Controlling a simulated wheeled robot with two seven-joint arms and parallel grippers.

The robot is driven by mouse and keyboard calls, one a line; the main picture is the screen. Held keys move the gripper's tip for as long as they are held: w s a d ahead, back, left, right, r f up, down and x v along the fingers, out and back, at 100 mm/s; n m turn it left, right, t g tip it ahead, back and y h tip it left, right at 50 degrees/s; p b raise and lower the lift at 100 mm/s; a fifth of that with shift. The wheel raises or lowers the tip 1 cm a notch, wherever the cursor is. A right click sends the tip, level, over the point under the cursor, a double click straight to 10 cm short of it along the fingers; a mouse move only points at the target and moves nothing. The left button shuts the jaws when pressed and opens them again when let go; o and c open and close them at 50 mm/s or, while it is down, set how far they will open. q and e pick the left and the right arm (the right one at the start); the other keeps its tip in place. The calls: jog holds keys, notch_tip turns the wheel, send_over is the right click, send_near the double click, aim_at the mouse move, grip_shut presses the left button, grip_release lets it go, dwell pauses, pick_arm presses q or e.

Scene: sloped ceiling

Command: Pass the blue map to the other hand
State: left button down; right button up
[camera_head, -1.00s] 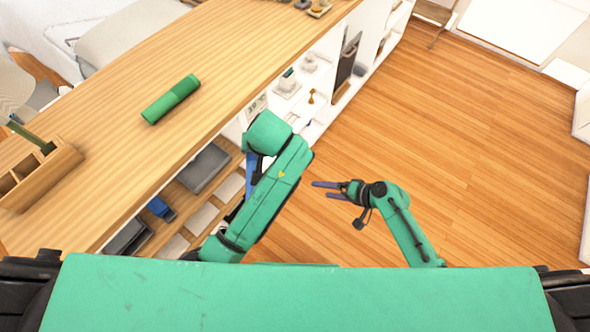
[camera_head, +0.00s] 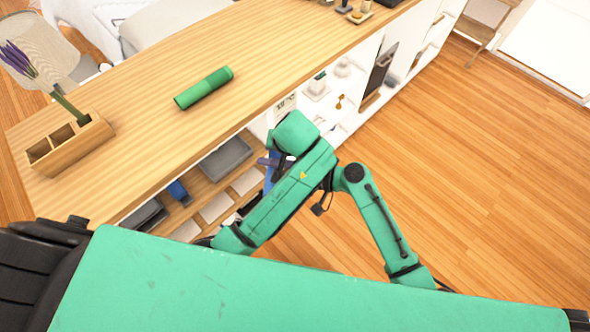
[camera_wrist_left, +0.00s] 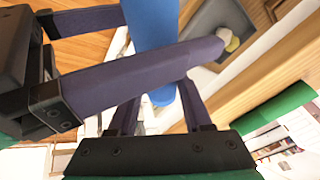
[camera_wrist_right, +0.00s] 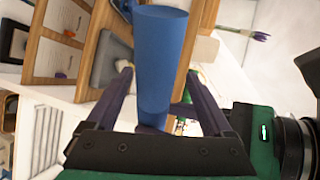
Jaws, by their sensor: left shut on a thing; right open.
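The blue map is a rolled tube. It stands between the open fingers of my right gripper (camera_wrist_right: 160,100) in the right wrist view, where the map (camera_wrist_right: 160,60) shows clearly. The map (camera_wrist_left: 153,35) also shows in the left wrist view, at the top middle, where my left gripper (camera_wrist_left: 155,110) is shut on it. A dark purple finger of my right gripper crosses that view in front of the map.
A wooden counter (camera_head: 150,110) fills the upper left, with a green roll (camera_head: 203,88) and a wooden holder (camera_head: 70,148) with a flower on it. Shelves with grey trays (camera_head: 225,158) lie under the counter, close to the grippers. The floor (camera_head: 480,170) at right is clear.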

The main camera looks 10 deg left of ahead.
jog(key=shift+w+a+f, duration=0.1)
jog(key=shift+a, duration=0.35)
grip_shut()
pick_arm(q)
jog(key=shift+c, duration=1.2)
grip_release()
